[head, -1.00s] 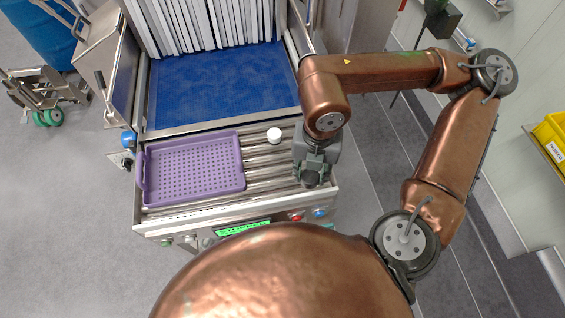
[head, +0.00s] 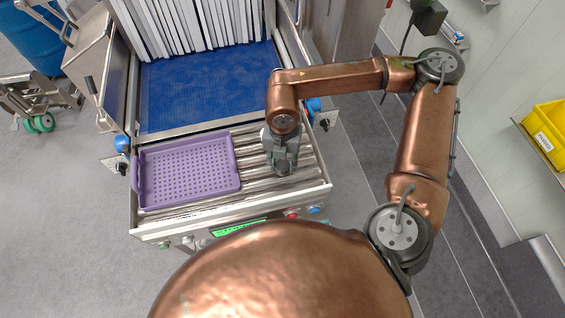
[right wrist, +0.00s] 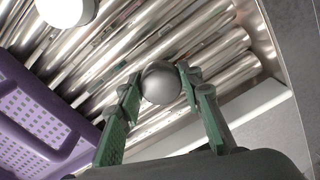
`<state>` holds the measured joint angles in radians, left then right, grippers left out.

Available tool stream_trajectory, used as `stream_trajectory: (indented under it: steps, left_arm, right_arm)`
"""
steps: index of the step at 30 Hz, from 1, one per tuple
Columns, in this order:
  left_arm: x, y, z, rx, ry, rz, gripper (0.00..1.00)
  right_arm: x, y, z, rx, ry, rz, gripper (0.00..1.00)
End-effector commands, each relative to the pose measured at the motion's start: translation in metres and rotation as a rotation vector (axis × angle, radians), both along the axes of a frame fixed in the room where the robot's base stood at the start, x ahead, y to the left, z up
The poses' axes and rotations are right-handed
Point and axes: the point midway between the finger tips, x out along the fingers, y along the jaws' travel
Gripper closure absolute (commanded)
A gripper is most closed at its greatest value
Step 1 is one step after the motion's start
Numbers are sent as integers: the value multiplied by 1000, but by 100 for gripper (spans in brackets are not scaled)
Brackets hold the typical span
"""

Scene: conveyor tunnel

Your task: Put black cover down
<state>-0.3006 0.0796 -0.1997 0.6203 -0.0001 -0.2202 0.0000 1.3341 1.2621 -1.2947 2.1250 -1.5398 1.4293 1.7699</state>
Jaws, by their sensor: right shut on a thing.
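My right gripper (head: 284,163) is over the metal rollers, just right of the purple tray. In the right wrist view its green fingers (right wrist: 160,82) are shut on a dark grey rounded thing (right wrist: 161,84), which I take to be the black cover. The cover is above the rollers; I cannot tell whether it touches them. A white round thing (right wrist: 66,8) is on the rollers at the upper left of the right wrist view. In the head view it is hidden by my right gripper. My left gripper is not in view.
The purple perforated tray (head: 190,170) lies on the left of the rollers (head: 306,172) and shows in the right wrist view (right wrist: 40,125). Behind are the blue belt (head: 208,90) and white strip curtain (head: 190,22). Bare rollers are right of my gripper.

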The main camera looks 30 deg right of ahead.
Motion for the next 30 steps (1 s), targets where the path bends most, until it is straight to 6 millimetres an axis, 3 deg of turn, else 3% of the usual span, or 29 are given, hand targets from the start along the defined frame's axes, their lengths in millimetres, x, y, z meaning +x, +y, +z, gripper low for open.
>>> stream_trajectory:
  steps: [17,18,25,30]
  left_arm:
    - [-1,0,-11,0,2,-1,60]
    - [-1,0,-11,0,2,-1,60]
    - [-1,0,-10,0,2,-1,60]
    - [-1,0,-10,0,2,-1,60]
  right_arm:
    - [0,0,-12,1,0,0,100]
    - [0,0,-12,1,0,0,66]
    - [-1,0,-12,0,4,0,50]
    - [-1,0,-11,0,3,0,49]
